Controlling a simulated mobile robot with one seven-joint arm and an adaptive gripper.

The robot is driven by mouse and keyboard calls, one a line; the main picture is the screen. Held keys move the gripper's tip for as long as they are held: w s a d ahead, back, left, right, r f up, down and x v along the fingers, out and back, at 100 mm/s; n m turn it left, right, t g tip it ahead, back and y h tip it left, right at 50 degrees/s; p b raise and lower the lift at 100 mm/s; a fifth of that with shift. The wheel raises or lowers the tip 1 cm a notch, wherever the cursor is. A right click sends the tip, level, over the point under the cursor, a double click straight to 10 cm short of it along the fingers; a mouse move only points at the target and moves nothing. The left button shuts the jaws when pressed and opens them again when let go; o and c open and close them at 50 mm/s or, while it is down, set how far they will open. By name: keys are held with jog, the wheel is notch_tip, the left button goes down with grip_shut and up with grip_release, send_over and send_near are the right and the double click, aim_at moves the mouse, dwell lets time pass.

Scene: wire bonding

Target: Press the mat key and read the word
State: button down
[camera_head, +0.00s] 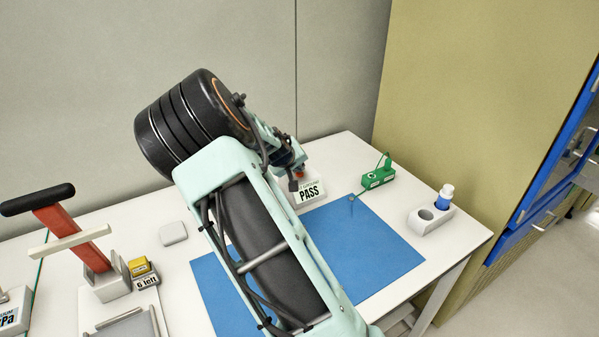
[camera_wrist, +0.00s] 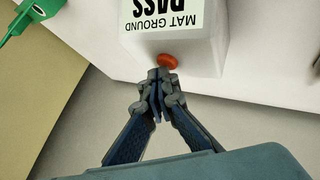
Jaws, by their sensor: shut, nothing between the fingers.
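The mat tester is a white block (camera_head: 309,203) at the back of the blue mat, and its label reads "PASS" in the head view. In the wrist view the tester (camera_wrist: 205,48) shows the words "MAT GROUND PASS", upside down. Its key is a round orange-red button (camera_wrist: 168,61). My gripper (camera_wrist: 159,77) is shut and empty, with its fingertips right at the button's edge; I cannot tell whether they touch it. In the head view my gripper (camera_head: 294,182) is partly hidden by my arm, close to the tester.
The blue mat (camera_head: 375,250) lies on the white table, partly hidden by my arm. A green device (camera_head: 377,178) stands right of the tester; a white holder (camera_head: 425,221) with a blue-and-white bottle (camera_head: 445,196) stands further right. A yellow-topped block (camera_head: 141,267) and red-armed press (camera_head: 75,238) stand left.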

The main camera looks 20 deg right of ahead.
aim_at(299, 174)
jog(key=shift+r+p, duration=0.3)
jog(key=shift+r, duration=0.5)
jog(key=shift+r+p, duration=1.4)
jog(key=shift+r, duration=1.1)
